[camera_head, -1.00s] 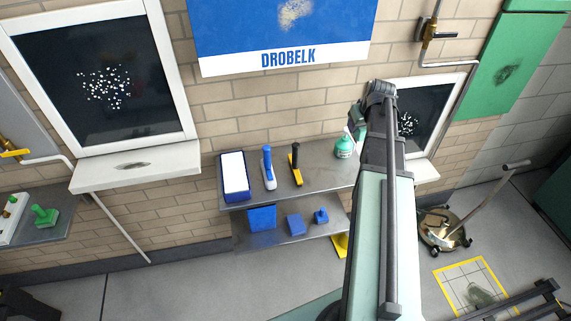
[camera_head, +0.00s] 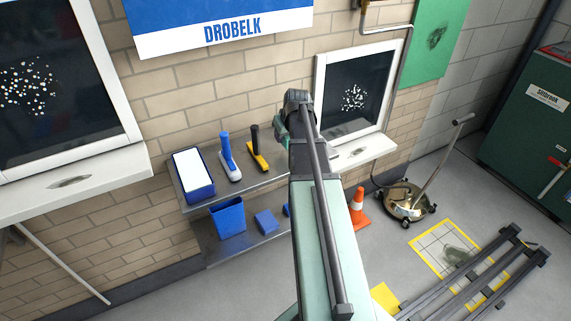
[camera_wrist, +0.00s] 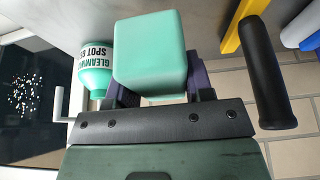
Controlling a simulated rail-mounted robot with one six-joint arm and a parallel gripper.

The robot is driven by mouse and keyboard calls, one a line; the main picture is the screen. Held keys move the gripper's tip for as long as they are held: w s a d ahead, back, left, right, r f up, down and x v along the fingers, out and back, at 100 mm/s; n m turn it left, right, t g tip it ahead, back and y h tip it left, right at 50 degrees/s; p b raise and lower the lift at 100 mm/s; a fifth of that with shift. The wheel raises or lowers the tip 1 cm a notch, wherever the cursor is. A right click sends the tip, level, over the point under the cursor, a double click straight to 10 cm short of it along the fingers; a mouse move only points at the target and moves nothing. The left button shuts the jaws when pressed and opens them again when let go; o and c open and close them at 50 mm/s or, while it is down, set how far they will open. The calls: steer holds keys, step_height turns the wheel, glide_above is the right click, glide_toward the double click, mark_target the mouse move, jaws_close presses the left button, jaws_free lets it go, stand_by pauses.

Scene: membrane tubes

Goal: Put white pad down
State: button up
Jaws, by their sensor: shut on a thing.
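In the wrist view, my gripper (camera_wrist: 160,92) is shut on a pale mint-green block (camera_wrist: 150,55) with rounded edges, held between its dark fingers. The block looks green rather than white, and its underside is hidden. In the head view, my arm hides most of the gripper (camera_head: 281,130) near the right end of the upper shelf. A white pad or sheet (camera_head: 191,168) lies in a blue tray (camera_head: 202,194) at the left end of that shelf. I cannot tell whether anything is touching the held block.
A mint bottle (camera_wrist: 95,72) stands left of the block in the wrist view. A black-handled yellow tool (camera_head: 257,147) and a blue-handled brush (camera_head: 228,157) are on the shelf (camera_head: 245,187). An orange cone (camera_head: 357,206) and a wheeled brass base (camera_head: 405,202) stand on the floor.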

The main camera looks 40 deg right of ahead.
mark_target(286, 154)
steer(key=shift+f, duration=0.6)
step_height(286, 154, down, 4)
steer(key=b, duration=0.4)
steer(key=shift+f, duration=0.25)
steer(key=shift+r, duration=0.25)
steer(key=shift+f, duration=0.2)
steer(key=o, duration=0.9)
steer(key=shift+c, duration=0.2)
steer(key=shift+r, duration=0.1)
steer(key=shift+r+p, duration=0.35)
steer(key=p+v, duration=1)
steer(key=v, duration=0.1)
steer(key=shift+s+r+p, duration=0.2)
steer(key=shift+s+p, duration=0.05)
steer(key=shift+p, duration=0.05)
